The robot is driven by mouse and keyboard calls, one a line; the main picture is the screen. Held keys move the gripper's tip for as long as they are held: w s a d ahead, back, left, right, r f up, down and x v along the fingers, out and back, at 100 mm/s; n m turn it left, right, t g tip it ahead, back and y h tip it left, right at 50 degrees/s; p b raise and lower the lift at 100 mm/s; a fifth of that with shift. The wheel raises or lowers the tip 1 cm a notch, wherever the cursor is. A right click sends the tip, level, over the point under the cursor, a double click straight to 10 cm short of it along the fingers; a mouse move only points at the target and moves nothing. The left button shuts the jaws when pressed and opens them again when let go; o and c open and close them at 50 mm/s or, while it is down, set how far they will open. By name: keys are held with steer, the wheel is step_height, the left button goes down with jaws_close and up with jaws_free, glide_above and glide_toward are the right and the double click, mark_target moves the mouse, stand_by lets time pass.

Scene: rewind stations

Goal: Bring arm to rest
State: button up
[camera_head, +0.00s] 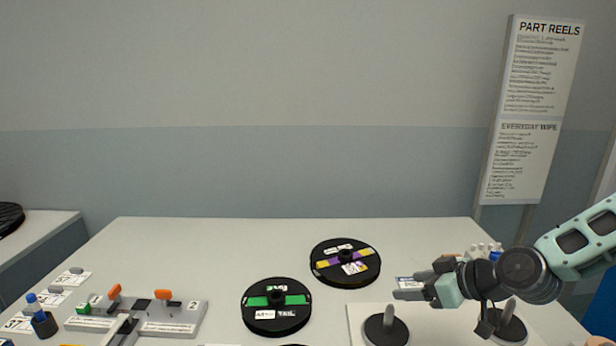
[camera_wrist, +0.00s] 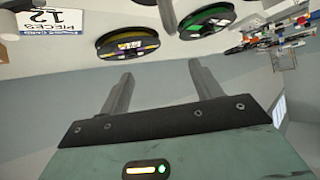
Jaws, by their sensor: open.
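My gripper (camera_head: 418,287) reaches in from the right in the head view, above the right part of the table. In the wrist view its two fingers (camera_wrist: 162,88) stand apart with nothing between them. My arm comes in from the right edge. A black reel with a yellow and purple band (camera_head: 345,263) lies on the table behind and left of the gripper. A black reel with a green band (camera_head: 276,306) lies farther left. Both also show in the wrist view, the yellow one (camera_wrist: 127,46) and the green one (camera_wrist: 207,21), apart from the fingers.
A pale board with black-based pegs (camera_head: 386,328) lies below the gripper. A grey fixture with orange levers (camera_head: 180,318) and a blue-capped bottle (camera_head: 42,318) stand at left. White bottles (camera_head: 484,250) are partly hidden behind my arm. The table's back middle (camera_head: 220,240) is clear.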

steer(key=s+a+f+n+g+h+b, duration=0.1)
steer(key=s+a+g+h, duration=0.15)
steer(key=s, duration=0.35)
steer(key=s+a+f+n+g+h, duration=0.1)
steer(key=s+a+f+g, duration=0.1)
steer(key=s+a+g, duration=0.35)
steer(key=s+r+m+h, duration=0.1)
steer(key=s+r, duration=0.3)
steer(key=s, duration=0.4)
steer(key=s+r+m+h+b, duration=0.1)
steer(key=s+r, duration=0.3)
steer(key=s, duration=0.5)
steer(key=shift+r+m+h, duration=0.2)
steer(key=shift+m+h, duration=0.1)
steer(key=shift+h, duration=0.45)
steer(key=shift+d, duration=0.1)
